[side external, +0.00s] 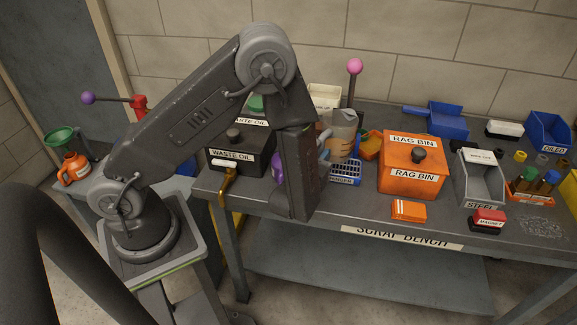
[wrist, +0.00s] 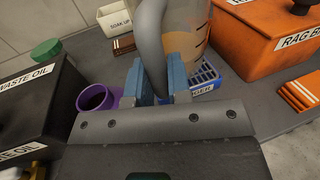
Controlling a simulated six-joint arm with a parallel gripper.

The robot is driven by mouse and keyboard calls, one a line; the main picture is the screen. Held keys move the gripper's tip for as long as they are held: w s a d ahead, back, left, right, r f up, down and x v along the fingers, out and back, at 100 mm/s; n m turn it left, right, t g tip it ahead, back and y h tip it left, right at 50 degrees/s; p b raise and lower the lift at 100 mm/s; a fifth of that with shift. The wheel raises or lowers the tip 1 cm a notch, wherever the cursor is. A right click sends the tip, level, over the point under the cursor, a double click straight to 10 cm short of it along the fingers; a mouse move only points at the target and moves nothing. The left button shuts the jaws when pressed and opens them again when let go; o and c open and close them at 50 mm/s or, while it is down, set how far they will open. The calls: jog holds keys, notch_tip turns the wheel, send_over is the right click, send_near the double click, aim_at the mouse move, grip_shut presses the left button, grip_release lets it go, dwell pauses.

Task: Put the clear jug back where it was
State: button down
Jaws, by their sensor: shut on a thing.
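The clear jug (side external: 342,136) is upright with brownish marks on its wall, near the middle of the bench's left half. It also shows at the top of the wrist view (wrist: 188,30), with its grey handle (wrist: 150,45) toward me. My gripper's blue fingers (wrist: 157,82) are on either side of the handle and shut on it. In the side view my gripper (side external: 324,142) is partly hidden by my own arm. A blue slatted tray (side external: 345,170), its label partly hidden, is below and in front of the jug. I cannot tell whether the jug touches it.
The orange rag bin (side external: 412,165) stands right of the jug. The black waste oil box (side external: 236,152) stands left, with a purple cup (wrist: 97,98) between. A white soak-up container (wrist: 115,18) is behind. Orange rags (side external: 409,211) lie in front of the rag bin.

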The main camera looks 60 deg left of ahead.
jog(key=s+a+r+y, duration=0.1)
jog(key=s+a+r, duration=0.15)
jog(key=s, duration=0.35)
jog(key=shift+n+g, duration=0.3)
jog(key=shift+n, duration=0.2)
jog(key=shift+w+d+f, duration=0.45)
jog(key=shift+d+f, duration=1.3)
jog(key=shift+d, duration=0.1)
jog(key=shift+w+d+f, duration=0.5)
jog(key=shift+d+f, duration=1.2)
jog(key=shift+d, duration=0.15)
jog(key=shift+w+d+f, duration=0.45)
jog(key=shift+d+f, duration=1.3)
jog(key=shift+d, duration=0.1)
jog(key=shift+f, duration=0.1)
jog(key=c, duration=1.1)
grip_release()
jog(key=shift+o, duration=0.2)
